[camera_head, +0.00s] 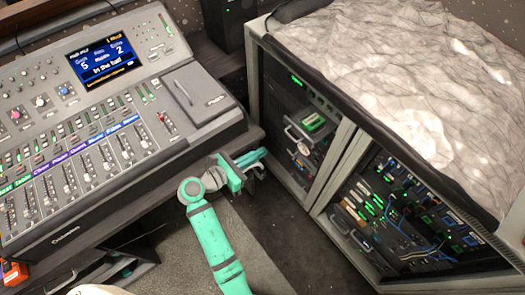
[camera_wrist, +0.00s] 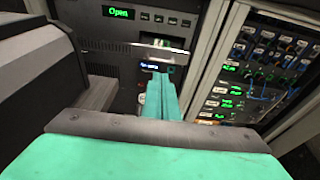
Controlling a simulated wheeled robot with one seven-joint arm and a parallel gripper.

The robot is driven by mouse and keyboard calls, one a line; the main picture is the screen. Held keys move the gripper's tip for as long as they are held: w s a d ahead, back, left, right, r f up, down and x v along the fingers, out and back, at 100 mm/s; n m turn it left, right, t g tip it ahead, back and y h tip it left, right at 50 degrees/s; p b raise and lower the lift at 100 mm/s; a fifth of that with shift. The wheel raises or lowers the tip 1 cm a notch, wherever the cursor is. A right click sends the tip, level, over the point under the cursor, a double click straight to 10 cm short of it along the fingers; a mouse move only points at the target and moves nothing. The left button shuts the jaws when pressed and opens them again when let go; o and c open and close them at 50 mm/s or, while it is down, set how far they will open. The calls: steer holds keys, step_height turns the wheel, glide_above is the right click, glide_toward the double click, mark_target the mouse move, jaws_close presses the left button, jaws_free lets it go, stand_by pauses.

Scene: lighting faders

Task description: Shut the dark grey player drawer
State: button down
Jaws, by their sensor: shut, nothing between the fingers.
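The dark grey player drawer (camera_head: 297,134) juts out of the left rack bay in the head view, with a green and white item (camera_head: 313,121) on it. In the wrist view the player front (camera_wrist: 95,45) has a green display reading "Open" (camera_wrist: 118,12), and part of the drawer (camera_wrist: 163,43) shows just beyond my fingers. My gripper (camera_head: 262,154) is left of the rack in the head view, apart from the drawer. Its teal fingers (camera_wrist: 160,82) are together and empty, pointing at the rack. They hide part of the front below the drawer.
A mixing console (camera_head: 95,150) on a desk stands at the left. The right rack bay (camera_head: 400,215) holds lit modules, blue cables and a handle. A crumpled grey cover (camera_head: 400,75) lies over the rack top. Dark floor (camera_head: 285,235) is clear between desk and rack.

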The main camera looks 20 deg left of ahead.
steer(key=x, duration=1.2)
steer(key=shift+s+a+f, duration=0.1)
steer(key=shift+s, duration=0.05)
